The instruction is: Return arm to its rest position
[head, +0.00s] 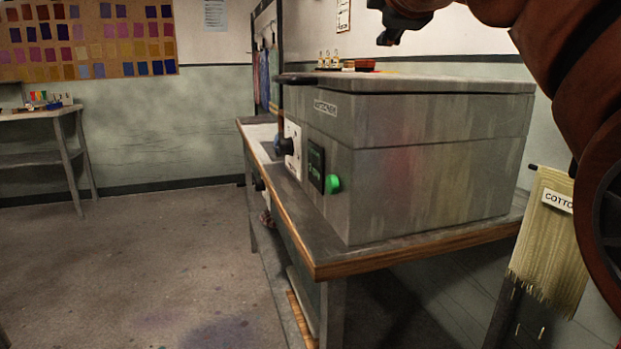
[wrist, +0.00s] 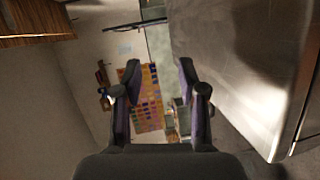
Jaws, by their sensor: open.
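My arm, dark red-brown, comes in from the upper right of the head view. Part of my gripper (head: 388,38) shows at the top edge, in front of the wall and above the grey machine's lid in the picture. In the wrist view my gripper (wrist: 160,80) has its two dark fingers spread apart with nothing between them. The far wall and a colour swatch board show through the gap. Most of the gripper is out of the head view.
A large grey box machine (head: 430,160) with a green button (head: 333,184) stands on a wood-edged bench (head: 420,249). A pale hanging labelled COTTO (head: 548,240) is at right. A swatch board (head: 90,40) and side table (head: 42,113) are at left. The left floor is clear.

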